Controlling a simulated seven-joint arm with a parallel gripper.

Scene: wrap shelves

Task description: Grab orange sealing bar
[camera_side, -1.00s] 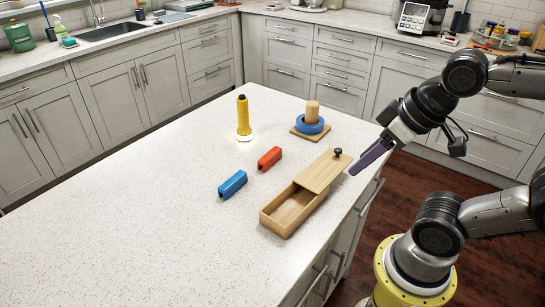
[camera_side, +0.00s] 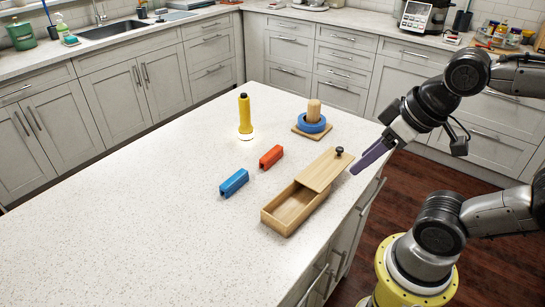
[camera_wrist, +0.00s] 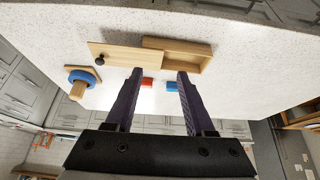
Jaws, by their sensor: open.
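The orange sealing bar (camera_side: 271,157) lies on the white counter, between the yellow flashlight and the blue bar. My gripper (camera_side: 369,158) is at the counter's right edge, raised beside the wooden box and well apart from the orange bar. Its purple fingers are spread with nothing between them in the wrist view (camera_wrist: 157,76).
A wooden box (camera_side: 291,208) with a partly slid lid (camera_side: 325,171) and dark knob stands between my gripper and the bars. A yellow flashlight (camera_side: 244,118) stands upright behind. A blue ring (camera_side: 312,125) sits around a wooden peg. The counter's left and front are clear.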

